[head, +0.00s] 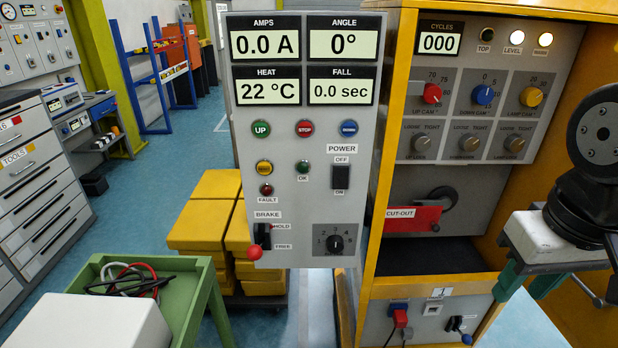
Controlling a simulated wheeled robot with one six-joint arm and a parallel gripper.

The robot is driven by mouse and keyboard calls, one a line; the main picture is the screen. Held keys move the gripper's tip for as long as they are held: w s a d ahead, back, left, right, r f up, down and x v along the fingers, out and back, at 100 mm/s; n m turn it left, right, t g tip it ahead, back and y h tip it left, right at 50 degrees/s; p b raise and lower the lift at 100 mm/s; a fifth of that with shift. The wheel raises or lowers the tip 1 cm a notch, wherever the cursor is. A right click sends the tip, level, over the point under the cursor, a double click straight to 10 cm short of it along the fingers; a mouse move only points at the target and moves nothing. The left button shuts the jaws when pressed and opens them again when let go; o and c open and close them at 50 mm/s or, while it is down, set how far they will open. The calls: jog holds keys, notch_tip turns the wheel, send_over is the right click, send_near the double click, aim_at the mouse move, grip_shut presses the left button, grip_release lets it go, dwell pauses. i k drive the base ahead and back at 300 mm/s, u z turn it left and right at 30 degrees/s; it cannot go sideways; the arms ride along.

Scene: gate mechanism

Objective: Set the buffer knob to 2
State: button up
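The buffer knob (336,243) is a small black rotary knob low on the grey control panel (290,200). Numbers from 1 to 5 are printed in an arc around it, and a small light mark shows on its face. The mark appears to point up, near 3, but it is too small to be sure. The label below is hard to read. My gripper (560,284) is at the right edge, with a pale body and green fingers. It looks open and empty, well right of the knob and apart from it. Part of it is cut off by the frame.
A red-tipped brake lever (256,251) sticks out left of the knob. A black power switch (341,176) sits above. The yellow cabinet (388,130) stands between panel and gripper, with a red cut-out handle (413,219). A green cart (180,290) stands at lower left.

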aim_at(335, 242)
jog(key=z, duration=1.95)
jog(key=k, duration=0.65)
jog(key=u, duration=1.4)
